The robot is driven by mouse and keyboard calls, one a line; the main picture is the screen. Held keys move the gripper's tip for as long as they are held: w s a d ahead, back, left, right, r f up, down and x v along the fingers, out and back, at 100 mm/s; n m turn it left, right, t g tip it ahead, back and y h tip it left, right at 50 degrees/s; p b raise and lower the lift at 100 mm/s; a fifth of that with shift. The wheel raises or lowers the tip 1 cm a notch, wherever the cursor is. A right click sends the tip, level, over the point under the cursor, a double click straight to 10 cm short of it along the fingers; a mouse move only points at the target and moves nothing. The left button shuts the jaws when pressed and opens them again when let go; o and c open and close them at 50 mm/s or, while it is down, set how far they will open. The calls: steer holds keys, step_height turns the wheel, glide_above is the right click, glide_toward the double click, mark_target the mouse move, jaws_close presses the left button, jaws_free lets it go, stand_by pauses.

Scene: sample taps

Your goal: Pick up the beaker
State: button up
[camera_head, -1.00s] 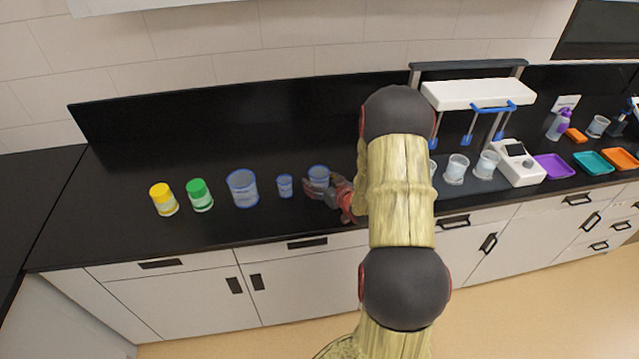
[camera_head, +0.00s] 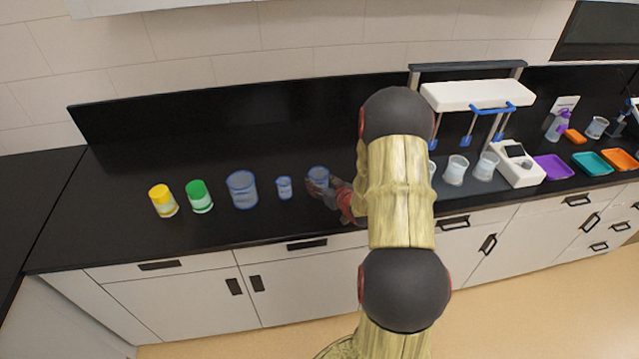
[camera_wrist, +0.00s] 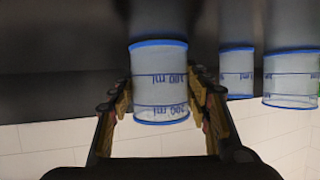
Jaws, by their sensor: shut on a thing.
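The beaker (camera_head: 318,175) is clear with a blue rim and stands upright on the black counter, rightmost of three clear vessels. In the wrist view, where things appear upside down, the beaker (camera_wrist: 160,82) shows blue volume markings between my fingers. My gripper (camera_head: 322,187) reaches in from the right, with my arm covering part of the counter. In the wrist view my gripper (camera_wrist: 160,100) has a finger against each side of the beaker and is shut on it. Whether the beaker's base is clear of the counter cannot be told.
A small beaker (camera_head: 284,187) and a larger one (camera_head: 243,190) stand to the left. Beyond them are a green-lidded jar (camera_head: 199,197) and a yellow-lidded jar (camera_head: 163,201). A white stirring stand (camera_head: 478,94) with beakers is at right. The counter's front strip is clear.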

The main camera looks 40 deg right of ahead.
steer(key=shift+r, duration=0.65)
steer(key=s+a+r+p, duration=0.1)
steer(key=s+r+p, duration=0.3)
steer(key=s+r, duration=0.7)
steer(key=v, duration=0.3)
steer(key=shift+f, duration=0.3)
steer(key=shift+s+a, duration=0.1)
